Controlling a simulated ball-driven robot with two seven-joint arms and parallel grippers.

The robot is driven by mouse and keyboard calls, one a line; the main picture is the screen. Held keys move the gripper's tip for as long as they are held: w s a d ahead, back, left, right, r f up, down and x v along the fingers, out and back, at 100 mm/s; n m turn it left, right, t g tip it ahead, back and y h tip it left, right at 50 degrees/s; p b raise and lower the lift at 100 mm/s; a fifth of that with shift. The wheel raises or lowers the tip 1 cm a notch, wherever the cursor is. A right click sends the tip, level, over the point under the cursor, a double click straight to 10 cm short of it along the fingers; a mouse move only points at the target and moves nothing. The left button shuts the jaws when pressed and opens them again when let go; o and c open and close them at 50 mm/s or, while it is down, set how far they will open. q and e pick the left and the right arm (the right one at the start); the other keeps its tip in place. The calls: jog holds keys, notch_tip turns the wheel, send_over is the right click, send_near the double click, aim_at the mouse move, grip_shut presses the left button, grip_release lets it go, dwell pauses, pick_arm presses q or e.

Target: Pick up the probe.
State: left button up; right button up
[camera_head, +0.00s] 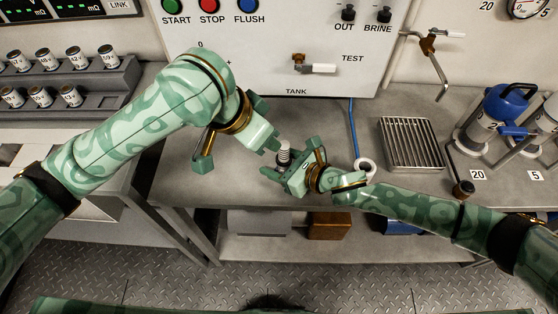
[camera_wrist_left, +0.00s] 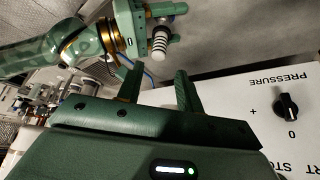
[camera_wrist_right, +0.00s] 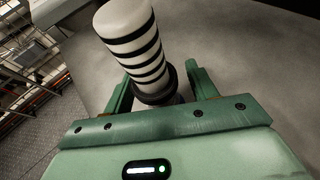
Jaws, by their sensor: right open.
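The probe appears to be the white cylinder with black bands (camera_head: 284,153), upright near the counter's front edge. In the right wrist view it is large, with a dark collar at its lower end (camera_wrist_right: 138,45). My right gripper (camera_head: 279,160) is open around it, with a finger on each side of the lower part (camera_wrist_right: 160,88). I cannot tell whether the fingers touch it. My left gripper is open and empty in the left wrist view (camera_wrist_left: 157,84), with the probe beyond its fingertips (camera_wrist_left: 159,42). In the head view it hangs just above and left of the probe.
A white ring (camera_head: 364,165) with a blue hose (camera_head: 353,130) lies right of my right gripper. A metal grate (camera_head: 411,143) and blue-topped vessel (camera_head: 497,110) stand further right. The control panel (camera_head: 280,45) rises behind. A rack of labelled canisters (camera_head: 65,90) is at left.

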jog(key=c, duration=1)
pick_arm(q)
jog(key=shift+o, duration=1.4)
pick_arm(e)
jog(key=shift+c, duration=0.2)
pick_arm(q)
jog(key=t+h, duration=0.5)
jog(key=t, duration=0.1)
send_near(280, 150)
jog(key=shift+h, duration=0.3)
jog(key=x, duration=0.2)
jog(key=f+x, duration=0.1)
jog(key=x, duration=0.2)
jog(key=shift+w+f, duration=0.1)
jog(key=shift+r+x, duration=0.15)
jog(key=shift+x, duration=1.35)
jog(key=shift+r+x, duration=0.15)
jog(key=shift+x, duration=1.3)
